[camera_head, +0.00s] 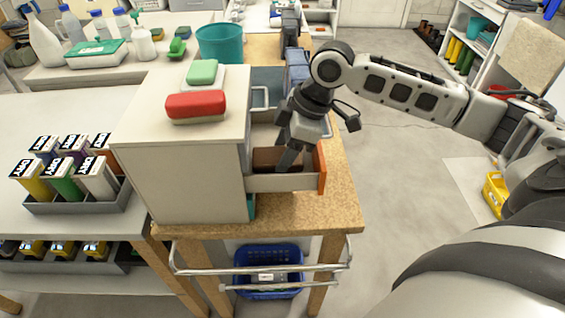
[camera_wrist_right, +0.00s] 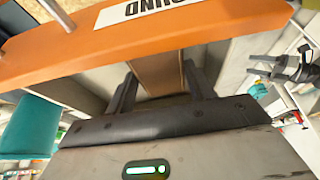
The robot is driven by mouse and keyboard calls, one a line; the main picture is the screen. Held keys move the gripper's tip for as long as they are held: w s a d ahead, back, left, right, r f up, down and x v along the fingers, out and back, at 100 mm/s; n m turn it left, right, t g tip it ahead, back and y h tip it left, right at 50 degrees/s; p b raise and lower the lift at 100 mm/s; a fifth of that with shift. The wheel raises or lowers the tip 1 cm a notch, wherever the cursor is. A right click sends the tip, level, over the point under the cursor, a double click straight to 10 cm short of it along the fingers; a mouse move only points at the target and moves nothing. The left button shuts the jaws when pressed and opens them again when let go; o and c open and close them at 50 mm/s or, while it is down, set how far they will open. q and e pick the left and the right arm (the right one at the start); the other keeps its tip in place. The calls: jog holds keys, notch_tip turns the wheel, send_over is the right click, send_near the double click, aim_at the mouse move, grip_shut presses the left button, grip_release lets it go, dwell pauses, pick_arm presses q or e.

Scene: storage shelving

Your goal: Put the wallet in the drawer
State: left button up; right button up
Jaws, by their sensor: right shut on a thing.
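The drawer unit (camera_head: 185,160) is a cream cabinet on a wooden-topped table. One drawer is pulled out to the right; its orange front (camera_head: 322,168) shows, and its pale side wall (camera_head: 280,183) is in view. My right gripper (camera_head: 281,166) points down into this open drawer. In the right wrist view the gripper (camera_wrist_right: 160,95) has its two fingers on either side of the brown wallet (camera_wrist_right: 158,70), and the orange drawer front (camera_wrist_right: 150,38) lies across the top. The wallet's lower part is hidden.
A red box (camera_head: 196,104) and a green-topped container (camera_head: 202,73) sit on the cabinet. A blue basket (camera_head: 268,285) is below the table. A teal bin (camera_head: 220,42) stands behind. The floor (camera_head: 400,160) at right is open.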

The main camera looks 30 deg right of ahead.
jog(key=shift+f, duration=0.25)
jog(key=o, duration=1.1)
jog(key=shift+f, duration=0.1)
jog(key=v, duration=1.2)
jog(key=shift+s, duration=0.1)
